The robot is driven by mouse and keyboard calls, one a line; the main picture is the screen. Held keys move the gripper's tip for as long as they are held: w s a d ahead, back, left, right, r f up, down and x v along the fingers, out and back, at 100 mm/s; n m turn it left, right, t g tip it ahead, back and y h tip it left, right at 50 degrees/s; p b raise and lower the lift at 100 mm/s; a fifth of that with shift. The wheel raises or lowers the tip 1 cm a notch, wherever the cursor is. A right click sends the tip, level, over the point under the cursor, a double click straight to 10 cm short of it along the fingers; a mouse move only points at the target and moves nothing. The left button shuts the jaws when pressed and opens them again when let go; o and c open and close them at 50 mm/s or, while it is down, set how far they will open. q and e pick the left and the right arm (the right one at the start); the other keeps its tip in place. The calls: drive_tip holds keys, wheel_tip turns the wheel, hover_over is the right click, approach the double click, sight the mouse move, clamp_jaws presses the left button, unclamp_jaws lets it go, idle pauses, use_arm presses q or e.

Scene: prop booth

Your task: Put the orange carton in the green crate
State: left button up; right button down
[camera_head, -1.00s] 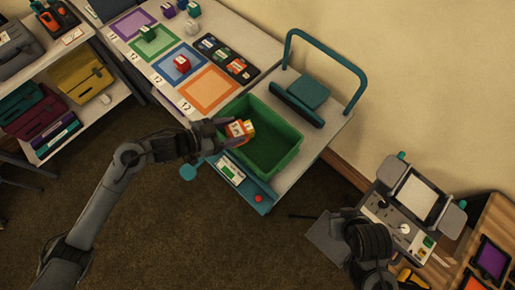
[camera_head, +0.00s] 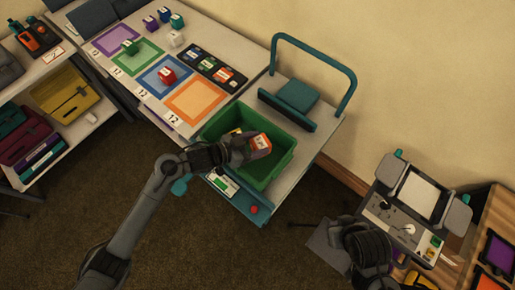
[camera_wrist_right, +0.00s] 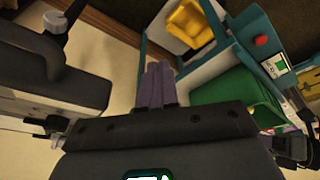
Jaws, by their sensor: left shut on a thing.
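The orange carton (camera_head: 261,143), with a white label, is between the fingers of my left gripper (camera_head: 252,148). My left gripper is shut on it and holds it over the inside of the green crate (camera_head: 267,182). Whether the carton touches the crate's floor I cannot tell. The arm hides part of the crate's front left. A yellow thing (camera_head: 236,131) shows at the crate's left side, partly hidden. The crate also shows in the right wrist view (camera_wrist_right: 225,88). My right gripper (camera_wrist_right: 157,82) has its fingers together with nothing seen between them, away from the crate.
The crate stands on a trolley with a teal handle (camera_head: 318,48) behind it and a red button (camera_head: 254,209) in front. A table with coloured squares (camera_head: 197,101) and small blocks lies to the left. A console (camera_head: 412,195) stands at the right.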

sight(253, 150)
use_arm(q)
drive_tip(key=shift+w+d+f, duration=0.1)
drive_tip(key=shift+d+f, duration=0.1)
drive_tip(key=shift+d, duration=0.05)
drive_tip(key=shift+f, duration=1.95)
drive_tip(key=shift+f+b, duration=0.15)
drive_tip(key=shift+b, duration=0.15)
drive_tip(key=shift+f, duration=0.35)
drive_tip(key=shift+f, duration=0.1)
drive_tip(key=o, duration=1.1)
